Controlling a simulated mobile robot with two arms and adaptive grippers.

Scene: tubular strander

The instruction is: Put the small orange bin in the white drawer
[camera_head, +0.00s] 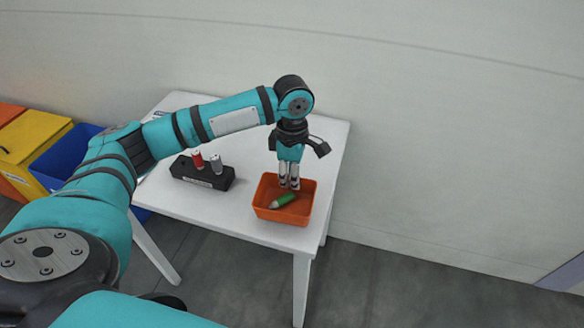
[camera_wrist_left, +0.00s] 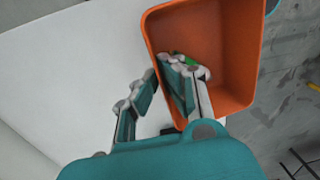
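The small orange bin (camera_head: 265,206) stands at the front right corner of the white table. A green cylinder (camera_head: 283,201) lies inside it. In the left wrist view, the fingertips (camera_wrist_left: 158,80) are at one wall of the bin (camera_wrist_left: 232,60), one finger overlapping the inside and the other seen against the table. Whether they pinch the wall is unclear. The green piece is mostly hidden there by a finger. No white drawer is in view. My right gripper is not in view.
A black holder (camera_head: 196,179) with a red and a grey cylinder stands on the white table (camera_head: 240,222) left of the bin. Yellow (camera_head: 35,135) and blue (camera_head: 62,154) bins stand at the left. A wall is behind; grey floor is open at the right.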

